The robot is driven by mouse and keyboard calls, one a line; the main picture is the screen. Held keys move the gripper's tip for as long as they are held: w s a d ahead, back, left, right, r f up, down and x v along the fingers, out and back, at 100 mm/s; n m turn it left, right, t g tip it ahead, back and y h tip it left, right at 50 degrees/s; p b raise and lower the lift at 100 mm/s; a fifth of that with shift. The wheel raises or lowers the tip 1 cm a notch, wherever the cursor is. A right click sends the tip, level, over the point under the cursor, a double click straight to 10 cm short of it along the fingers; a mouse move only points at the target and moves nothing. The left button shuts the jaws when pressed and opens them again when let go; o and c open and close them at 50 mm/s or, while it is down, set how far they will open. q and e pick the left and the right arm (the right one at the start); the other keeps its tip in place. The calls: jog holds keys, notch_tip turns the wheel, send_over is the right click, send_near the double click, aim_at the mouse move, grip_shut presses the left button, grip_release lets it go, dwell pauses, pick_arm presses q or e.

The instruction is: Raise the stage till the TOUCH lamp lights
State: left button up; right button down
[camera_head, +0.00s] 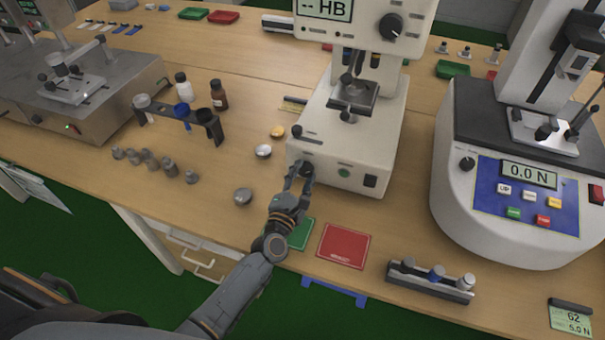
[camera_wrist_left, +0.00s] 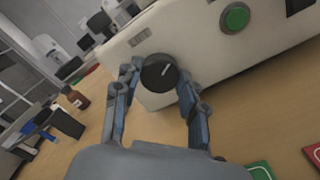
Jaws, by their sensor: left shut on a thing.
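The hardness tester (camera_head: 335,150) stands at the middle of the bench, with "-- HB" on its display (camera_head: 325,8). Its small stage (camera_head: 353,95) sits under the indenter head. A black round knob with a white pointer line (camera_wrist_left: 159,73) is on the tester's front, left of a green button (camera_wrist_left: 235,18). My left gripper (camera_head: 299,176) is shut on this knob; in the left wrist view its fingers (camera_wrist_left: 160,85) lie on either side of it. I cannot make out a TOUCH lamp or whether one is lit. My right gripper is not in view.
A force tester (camera_head: 520,190) reading 0.0 N stands to the right. A green mat (camera_head: 300,234) and a red mat (camera_head: 344,246) lie at the front edge. Metal discs (camera_head: 243,196), small weights and a bottle rack (camera_head: 180,118) stand to the left.

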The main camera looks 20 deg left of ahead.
pick_arm(q)
jog(key=m, duration=0.4)
jog(key=shift+p, duration=0.4)
jog(key=shift+f+m+p, duration=0.1)
jog(key=shift+m+p, duration=0.2)
jog(key=shift+m, duration=1.4)
jog(key=o, duration=1.1)
jog(key=shift+o, duration=0.2)
jog(key=s, duration=1.2)
jog(key=shift+a, duration=0.15)
